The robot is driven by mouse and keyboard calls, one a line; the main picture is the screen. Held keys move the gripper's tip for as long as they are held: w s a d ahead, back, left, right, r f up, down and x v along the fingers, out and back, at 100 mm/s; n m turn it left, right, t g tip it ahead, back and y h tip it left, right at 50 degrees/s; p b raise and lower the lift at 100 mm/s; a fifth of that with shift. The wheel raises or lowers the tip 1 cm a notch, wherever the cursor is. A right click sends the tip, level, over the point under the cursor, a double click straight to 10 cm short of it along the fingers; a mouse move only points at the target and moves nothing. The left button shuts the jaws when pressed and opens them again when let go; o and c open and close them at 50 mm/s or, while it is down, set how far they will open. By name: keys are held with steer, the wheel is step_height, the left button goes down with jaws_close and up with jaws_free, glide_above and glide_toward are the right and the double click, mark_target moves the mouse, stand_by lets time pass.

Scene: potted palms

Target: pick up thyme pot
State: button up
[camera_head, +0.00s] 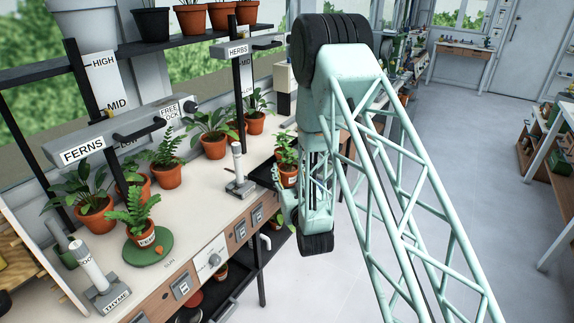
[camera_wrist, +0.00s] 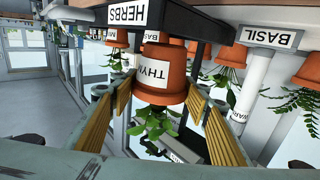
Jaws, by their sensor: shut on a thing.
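The thyme pot (camera_wrist: 160,88) is a terracotta pot with a white label reading "THYM" and a small green plant. The wrist view shows it upside down, between the yellow-padded fingers of my gripper (camera_wrist: 160,98). My gripper is shut on its sides. In the head view the pot (camera_head: 288,180) is partly hidden by my gripper (camera_head: 291,192), at the bench's right edge. Its base is close to a dark platform labelled HERBS (camera_wrist: 185,22); I cannot tell whether they touch.
In the head view, a fern pot (camera_head: 147,238) stands on a green disc (camera_head: 150,258). A grey stand labelled THYME (camera_head: 108,297) is at front left. Open floor (camera_head: 460,150) lies right.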

steer(key=a+r+p+v, duration=0.1)
steer(key=v, duration=1)
steer(key=shift+s, duration=0.25)
steer(key=shift+d, duration=0.1)
steer(key=shift+w+d+r, duration=0.1)
